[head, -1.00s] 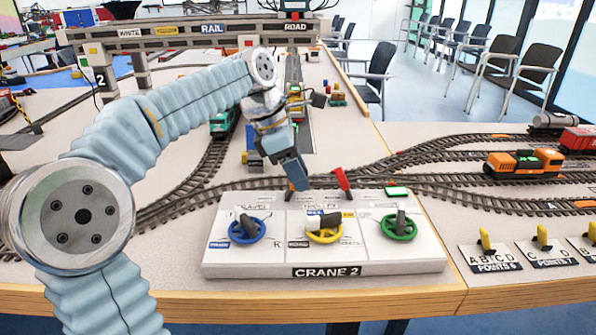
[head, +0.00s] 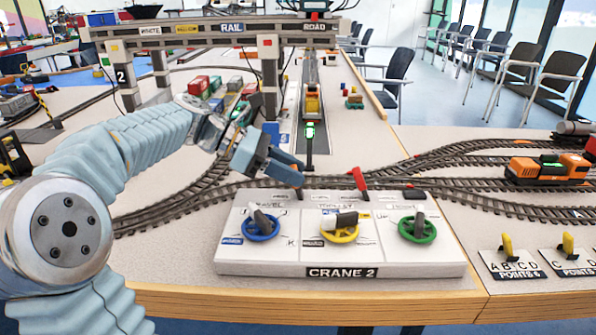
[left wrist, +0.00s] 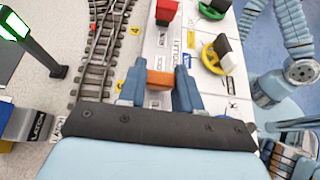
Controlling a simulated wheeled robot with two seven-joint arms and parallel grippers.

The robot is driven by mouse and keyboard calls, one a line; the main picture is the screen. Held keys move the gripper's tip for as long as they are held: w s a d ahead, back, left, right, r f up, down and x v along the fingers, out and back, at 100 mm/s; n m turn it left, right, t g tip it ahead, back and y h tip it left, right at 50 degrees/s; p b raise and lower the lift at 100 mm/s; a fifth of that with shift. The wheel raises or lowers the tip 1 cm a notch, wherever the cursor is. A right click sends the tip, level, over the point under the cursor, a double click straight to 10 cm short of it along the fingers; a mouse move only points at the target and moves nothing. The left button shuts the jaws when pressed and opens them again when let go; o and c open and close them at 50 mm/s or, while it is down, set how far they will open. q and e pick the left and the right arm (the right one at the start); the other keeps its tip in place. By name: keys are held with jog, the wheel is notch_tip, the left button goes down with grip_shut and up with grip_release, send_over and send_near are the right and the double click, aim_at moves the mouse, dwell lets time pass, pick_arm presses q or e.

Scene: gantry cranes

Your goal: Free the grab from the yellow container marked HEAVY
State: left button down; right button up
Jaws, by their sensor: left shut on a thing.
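My left gripper (head: 294,168) reaches down to the back left of the CRANE 2 panel (head: 240,262). In the left wrist view the gripper (left wrist: 159,84) is shut on an orange lever (left wrist: 160,78). The panel has a blue wheel (head: 261,228), a yellow wheel (head: 341,234) and a green wheel (head: 418,230). A red lever (head: 358,178) stands apart, right of the gripper. A yellow-orange block (head: 312,104) sits in the lane under the gantry, but I cannot read a mark on it. I cannot make out the grab. My right gripper is not in view.
The gantry (head: 215,30) spans the lanes behind. A green-lit signal post (head: 309,134) stands behind the panel. A box marked LATCH (left wrist: 35,123) is beside the left gripper. Track runs close behind the panel. An orange locomotive (head: 540,170) stands at the right.

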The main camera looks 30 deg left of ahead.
pick_arm(q)
jog(key=shift+s+a+f+t+h, duration=0.3)
jog(key=shift+a+t+h, duration=0.25)
jog(key=shift+h, duration=0.25)
jog(key=c, duration=0.8)
grip_release()
jog(key=shift+o, duration=0.2)
jog(key=v, duration=1.3)
jog(key=shift+s+a+p, duration=0.2)
jog(key=shift+a+p, duration=0.15)
